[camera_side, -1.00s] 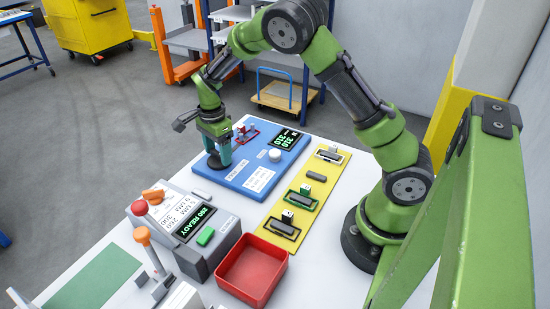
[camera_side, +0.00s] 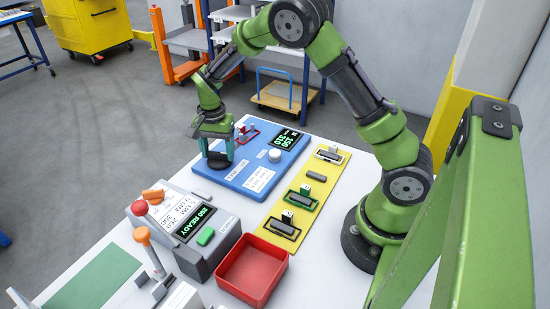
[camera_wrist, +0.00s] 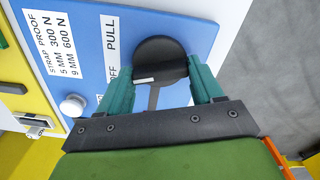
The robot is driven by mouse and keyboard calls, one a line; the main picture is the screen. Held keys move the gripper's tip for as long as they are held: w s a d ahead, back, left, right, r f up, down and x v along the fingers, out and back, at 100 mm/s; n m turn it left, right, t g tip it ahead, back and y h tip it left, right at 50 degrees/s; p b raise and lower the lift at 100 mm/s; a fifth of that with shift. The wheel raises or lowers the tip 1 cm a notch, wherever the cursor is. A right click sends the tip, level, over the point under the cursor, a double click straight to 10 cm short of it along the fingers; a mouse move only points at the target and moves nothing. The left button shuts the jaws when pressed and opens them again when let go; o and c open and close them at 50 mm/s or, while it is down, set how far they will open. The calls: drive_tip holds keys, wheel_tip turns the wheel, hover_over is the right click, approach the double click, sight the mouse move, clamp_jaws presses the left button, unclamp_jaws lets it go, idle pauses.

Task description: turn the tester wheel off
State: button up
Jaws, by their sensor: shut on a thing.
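The tester wheel is a round dark knob (camera_wrist: 157,48) with a white mark on its near left side, on the blue tester panel (camera_side: 250,181). It also shows, partly hidden, under my gripper in the side view. My gripper (camera_wrist: 162,76) has teal fingers on either side of the wheel and is shut on it. On the panel, a label beside the wheel reads "PULL", and another ends in "FF", partly hidden by a finger. The tester display (camera_side: 284,140) shows green digits that look like 155 over 310.
A white round button (camera_side: 274,155) and a small red-framed fixture (camera_side: 247,133) sit on the blue panel. A yellow strip (camera_side: 293,215) with several clips lies to the right. A red tray (camera_side: 252,270) and a grey console (camera_side: 205,238) stand nearer the camera.

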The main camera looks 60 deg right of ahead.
sight(220, 155)
drive_tip(key=n, duration=1.3)
drive_tip(key=shift+n, duration=0.4)
idle(0.4)
drive_tip(key=o, duration=1.1)
drive_tip(key=shift+c, duration=0.2)
wheel_tip(220, 155, up, 17)
drive_tip(key=s+a+r+m+t+y, duration=0.1)
drive_tip(key=s+a+r+m+t, duration=0.1)
drive_tip(key=s, duration=0.9)
drive_tip(key=s+a+r+m+t+y, duration=0.1)
drive_tip(key=s+t, duration=0.4)
drive_tip(key=s, duration=0.6)
drive_tip(key=a+r, duration=0.1)
drive_tip(key=a, duration=0.1)
drive_tip(key=shift+a+m, duration=0.4)
